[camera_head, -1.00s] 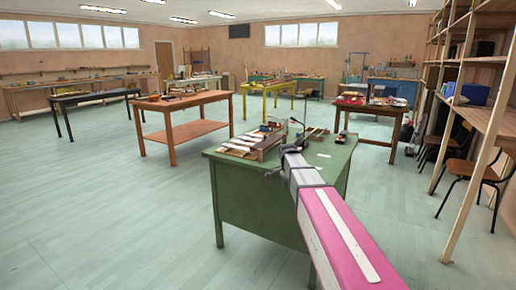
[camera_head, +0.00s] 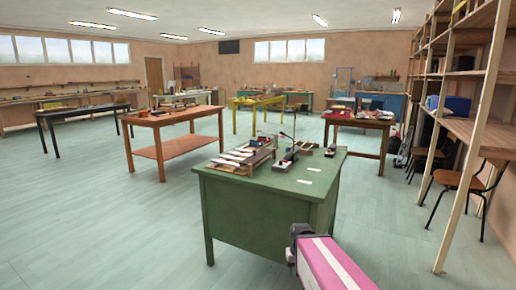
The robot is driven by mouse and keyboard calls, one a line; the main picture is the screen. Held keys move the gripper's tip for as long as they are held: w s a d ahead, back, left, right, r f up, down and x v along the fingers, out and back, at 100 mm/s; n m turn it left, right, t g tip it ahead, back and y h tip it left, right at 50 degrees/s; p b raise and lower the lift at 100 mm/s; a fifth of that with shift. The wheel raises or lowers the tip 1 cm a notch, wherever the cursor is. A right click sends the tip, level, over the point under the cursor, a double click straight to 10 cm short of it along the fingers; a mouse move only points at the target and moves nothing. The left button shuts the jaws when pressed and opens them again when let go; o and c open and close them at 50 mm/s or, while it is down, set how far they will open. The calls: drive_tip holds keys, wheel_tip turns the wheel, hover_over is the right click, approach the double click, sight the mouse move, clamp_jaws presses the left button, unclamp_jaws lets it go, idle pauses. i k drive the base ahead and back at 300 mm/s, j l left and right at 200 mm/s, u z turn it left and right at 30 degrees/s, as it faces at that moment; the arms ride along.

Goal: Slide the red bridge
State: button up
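The green table (camera_head: 235,205) stands in front of me. On it is a wooden frame with pale bars (camera_head: 240,158). To its right lies a narrow dark device (camera_head: 286,160) with a thin upright rod. I cannot make out the red bridge clearly; the parts on these devices are too small to tell apart. My pink and white arm (camera_head: 335,265) comes in at the bottom right and ends in a dark grey joint in front of the table's right side. My gripper's fingers do not show.
Small white strips (camera_head: 305,182) lie on the table's bare right part. An orange table (camera_head: 175,118) stands behind left and a brown table (camera_head: 370,122) behind right. Wooden shelving (camera_head: 465,120) and chairs (camera_head: 460,185) line the right. The floor at left is clear.

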sight(260, 139)
drive_tip(key=i+j+u, duration=0.8)
drive_tip(key=j+u, duration=0.15)
drive_tip(key=i+j+u, duration=0.25)
drive_tip(key=i+u, duration=0.7)
drive_tip(key=i+z, duration=0.25)
drive_tip(key=i, duration=0.35)
drive_tip(key=i+j+z, duration=0.1)
drive_tip(key=i+z, duration=0.15)
drive_tip(key=i, duration=0.35)
drive_tip(key=i+j+z, duration=0.25)
drive_tip(key=i, duration=0.35)
drive_tip(key=i+l+z, duration=0.2)
drive_tip(key=i+z, duration=0.25)
drive_tip(key=i, duration=0.25)
drive_tip(key=i+z, duration=0.45)
drive_tip(key=i, duration=0.3)
drive_tip(key=i+j+z, duration=0.4)
drive_tip(key=i, duration=0.3)
